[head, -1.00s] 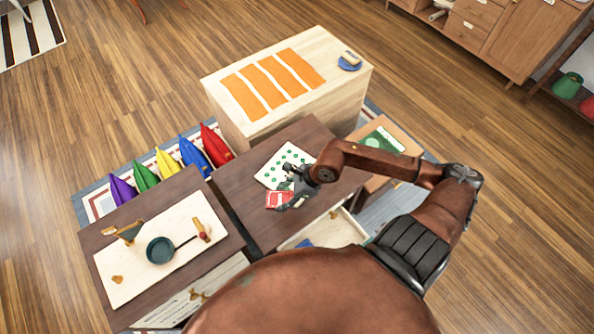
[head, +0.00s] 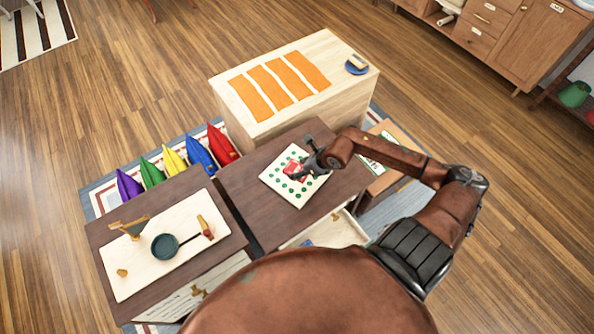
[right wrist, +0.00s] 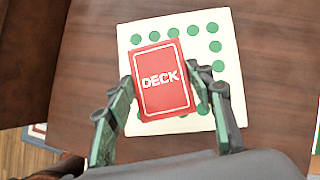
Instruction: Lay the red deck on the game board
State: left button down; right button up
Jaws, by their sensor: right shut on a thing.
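The red deck (right wrist: 163,82), marked "DECK", is held between the fingertips of my right gripper (right wrist: 162,90). In the head view the deck (head: 294,169) shows partly, next to my right gripper (head: 309,163). The white game board with green dots (head: 290,189) lies on the dark brown table. In the right wrist view the deck is over the game board (right wrist: 228,60) and covers its middle; I cannot tell whether it touches the board. My left gripper is not in view.
An open drawer (head: 345,232) is at the table's front. A pale wooden block with orange strips (head: 262,116) stands behind. To the left, another table holds a white board (head: 128,284) with a dark pan (head: 165,247). Coloured pouches (head: 223,147) line the rug.

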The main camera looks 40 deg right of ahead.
aim_at(301, 165)
jog(key=w+f, duration=0.1)
jog(key=d+f, duration=0.1)
jog(key=w+f+b, duration=0.1)
jog(key=shift+w+d+f, duration=0.3)
jog(key=shift+f, duration=0.05)
notch_tip(301, 165, down, 3)
jog(key=shift+w+d+f+b, duration=0.1)
jog(key=shift+f+b, duration=0.1)
jog(key=shift+b, duration=0.3)
jog(key=o, duration=1.2)
jog(key=shift+r, duration=0.1)
jog(key=shift+r, duration=0.1)
jog(key=p+v, duration=0.3)
jog(key=v, duration=0.9)
